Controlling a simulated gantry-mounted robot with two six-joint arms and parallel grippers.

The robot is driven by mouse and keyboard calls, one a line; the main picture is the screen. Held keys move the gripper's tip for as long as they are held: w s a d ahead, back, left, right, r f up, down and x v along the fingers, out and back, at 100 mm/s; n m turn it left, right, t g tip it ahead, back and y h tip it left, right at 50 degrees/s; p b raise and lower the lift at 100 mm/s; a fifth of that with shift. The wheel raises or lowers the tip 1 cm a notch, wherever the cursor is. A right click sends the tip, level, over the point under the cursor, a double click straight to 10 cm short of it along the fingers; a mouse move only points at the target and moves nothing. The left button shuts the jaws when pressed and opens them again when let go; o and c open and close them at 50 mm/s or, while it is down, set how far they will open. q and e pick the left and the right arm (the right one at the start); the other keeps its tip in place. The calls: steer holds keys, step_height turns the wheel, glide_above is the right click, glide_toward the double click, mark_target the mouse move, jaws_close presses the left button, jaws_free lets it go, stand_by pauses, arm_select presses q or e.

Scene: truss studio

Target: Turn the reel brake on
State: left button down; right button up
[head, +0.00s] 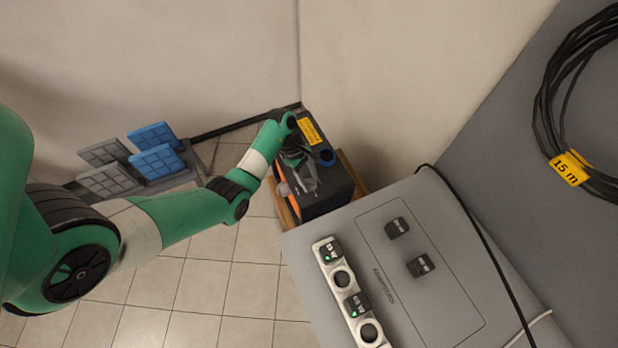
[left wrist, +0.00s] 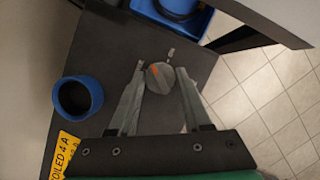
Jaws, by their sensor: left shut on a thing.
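A dark box-shaped unit (head: 330,200) with orange trim, apparently the reel unit, stands beyond the grey bench. In the left wrist view, a round grey knob (left wrist: 160,78) with an orange mark sits on its dark top face (left wrist: 110,45); the mark points to the upper left. My left gripper (head: 305,181) reaches down over this unit. In the left wrist view my left gripper (left wrist: 161,70) has one finger on each side of the knob and is shut on it. The knob is hidden behind the gripper in the head view. My right gripper is not in view.
A blue ring (left wrist: 78,97) and a yellow label (head: 311,131) are beside the knob on the unit. A grey bench (head: 420,310) with a white power strip (head: 350,290) is at front right. Blue and grey panels (head: 155,160) stand at left. A coiled black cable (head: 548,110) hangs at upper right.

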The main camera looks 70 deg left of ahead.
arm_select(q)
steer(key=m+g, duration=0.1)
steer(key=m, duration=0.1)
steer(key=shift+w+m+h+b, duration=0.15)
steer(key=shift+m+h+b, duration=0.15)
steer(key=shift+m+b, duration=0.1)
steer(key=shift+f+m+g+b, duration=0.1)
steer(key=shift+m+g+b, duration=0.3)
steer(key=shift+m, duration=0.5)
steer(key=shift+w+f+m+g+b, duration=0.1)
steer(key=shift+m+g+b, duration=0.4)
steer(key=shift+m+b, duration=0.5)
steer(key=shift+m+g+b, duration=0.3)
steer(key=shift+m+b, duration=0.45)
steer(key=shift+m, duration=0.45)
steer(key=shift+c, duration=1.7)
jaws_free()
steer(key=shift+r, duration=0.2)
